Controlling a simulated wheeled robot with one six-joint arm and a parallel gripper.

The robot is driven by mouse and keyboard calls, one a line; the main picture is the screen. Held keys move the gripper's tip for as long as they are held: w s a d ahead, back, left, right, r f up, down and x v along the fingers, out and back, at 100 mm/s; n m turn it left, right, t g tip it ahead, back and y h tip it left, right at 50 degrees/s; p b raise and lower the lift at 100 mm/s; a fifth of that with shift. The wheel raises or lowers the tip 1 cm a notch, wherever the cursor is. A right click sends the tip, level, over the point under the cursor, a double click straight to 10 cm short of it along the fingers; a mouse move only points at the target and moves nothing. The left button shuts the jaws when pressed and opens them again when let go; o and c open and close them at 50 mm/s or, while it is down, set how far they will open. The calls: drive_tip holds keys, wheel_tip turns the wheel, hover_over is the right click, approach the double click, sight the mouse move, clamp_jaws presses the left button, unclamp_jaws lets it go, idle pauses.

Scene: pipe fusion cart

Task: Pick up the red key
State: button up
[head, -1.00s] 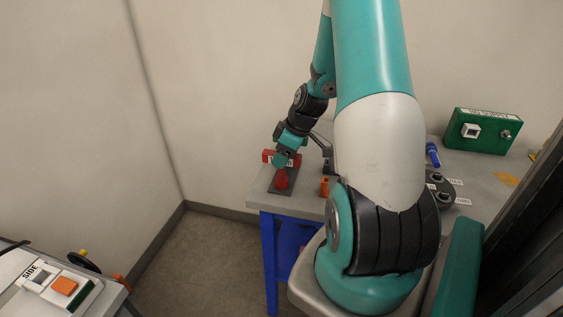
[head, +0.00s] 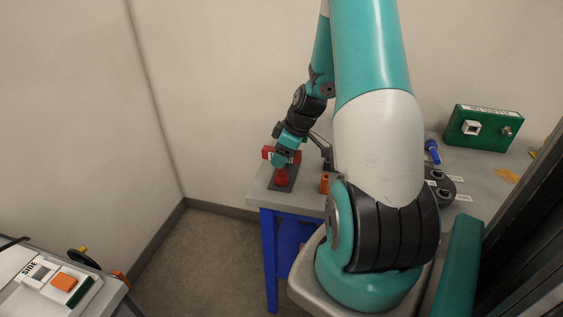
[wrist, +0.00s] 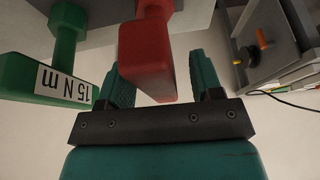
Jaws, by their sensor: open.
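The red key (head: 282,177) stands upright on a dark plate (head: 284,187) at the near left corner of the grey table. Its red crossbar shows partly behind my gripper. My gripper (head: 283,160) is open at the crossbar. A green key (wrist: 50,75) labelled "15 N m" is just left of the left finger in the wrist view.
An orange part (head: 325,184) stands right of the plate. A blue tool (head: 432,151), a dark socketed holder (head: 441,186) and a green box (head: 482,130) are further right. Another bench with an orange button (head: 63,282) is at lower left. Floor between is clear.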

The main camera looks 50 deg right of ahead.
clamp_jaws()
